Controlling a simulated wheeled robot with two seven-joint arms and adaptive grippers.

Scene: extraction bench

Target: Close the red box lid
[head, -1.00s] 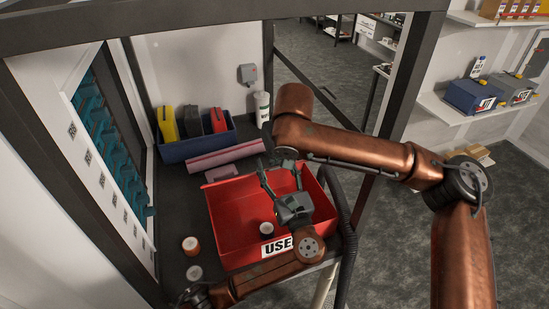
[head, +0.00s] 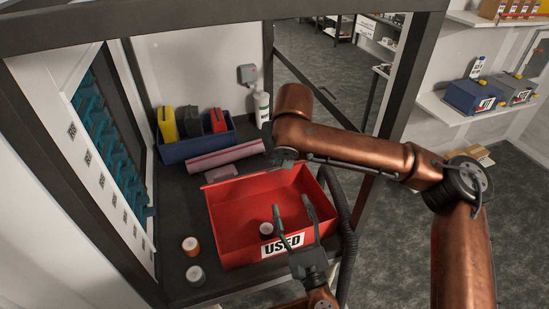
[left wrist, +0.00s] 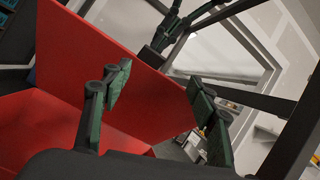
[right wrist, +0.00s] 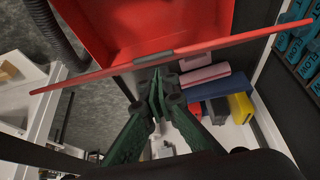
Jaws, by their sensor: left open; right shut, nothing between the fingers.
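The red box (head: 230,222), labelled USED, stands open on the dark bench, with a small white-topped jar (head: 266,229) inside. A broad red panel (left wrist: 110,75), which looks like the raised lid, fills much of the left wrist view. In the right wrist view its edge (right wrist: 225,43) shows as a long thin strip with a grey piece in the middle. My left gripper (head: 292,203) is open and empty over the box's front right part. My right gripper (right wrist: 157,88) is shut and empty, close to that grey piece; contact is unclear. In the head view its arm partly hides it.
Two small jars, one orange (head: 191,246) and one white (head: 195,274), stand left of the box. Behind are a pink roll (head: 225,157) and a blue bin (head: 198,147) with coloured holders. A dark hose (head: 345,215) and frame post border the right side.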

